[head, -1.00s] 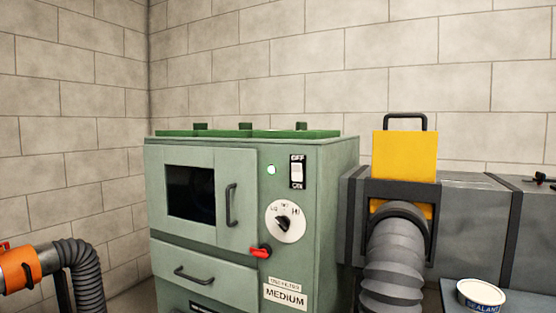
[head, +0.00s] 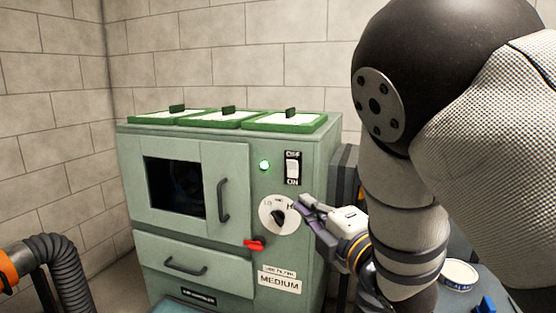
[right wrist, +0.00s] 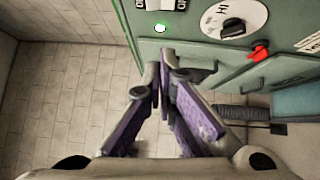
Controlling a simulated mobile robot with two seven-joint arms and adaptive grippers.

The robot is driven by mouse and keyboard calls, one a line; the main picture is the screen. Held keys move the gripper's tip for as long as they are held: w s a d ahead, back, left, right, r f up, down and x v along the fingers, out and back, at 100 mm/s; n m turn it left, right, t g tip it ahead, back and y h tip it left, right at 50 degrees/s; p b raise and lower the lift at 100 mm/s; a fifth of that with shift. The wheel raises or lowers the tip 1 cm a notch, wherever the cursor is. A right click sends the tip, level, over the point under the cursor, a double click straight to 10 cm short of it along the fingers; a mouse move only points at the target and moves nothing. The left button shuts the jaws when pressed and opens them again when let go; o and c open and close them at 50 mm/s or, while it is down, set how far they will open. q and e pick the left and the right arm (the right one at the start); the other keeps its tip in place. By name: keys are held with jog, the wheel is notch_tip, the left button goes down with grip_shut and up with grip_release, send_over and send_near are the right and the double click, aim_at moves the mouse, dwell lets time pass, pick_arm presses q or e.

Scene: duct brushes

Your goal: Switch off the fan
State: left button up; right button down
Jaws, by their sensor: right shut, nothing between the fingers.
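The green fan cabinet (head: 228,270) stands against the wall. On its front a white rocker switch (head: 292,168) sits between the labels OFF above and ON below; I cannot tell which way it is pressed. A green lamp (head: 264,165) left of it is lit. In the right wrist view the switch (right wrist: 160,4) is cut by the top edge, beyond the lamp (right wrist: 160,28). My right gripper (head: 303,203) is shut and empty, close to the right side of the dial and below the switch; contact cannot be told. My left gripper is not in view.
A round white dial (head: 278,216) with a black knob is below the switch. A red lever (head: 254,244) is lower left of the dial. A sealant tub (head: 459,274) stands at right. My right arm hides the yellow plate and duct.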

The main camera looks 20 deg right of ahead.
aim_at(289, 169)
jog(key=shift+a+r, duration=0.15)
jog(key=shift+r, duration=0.5)
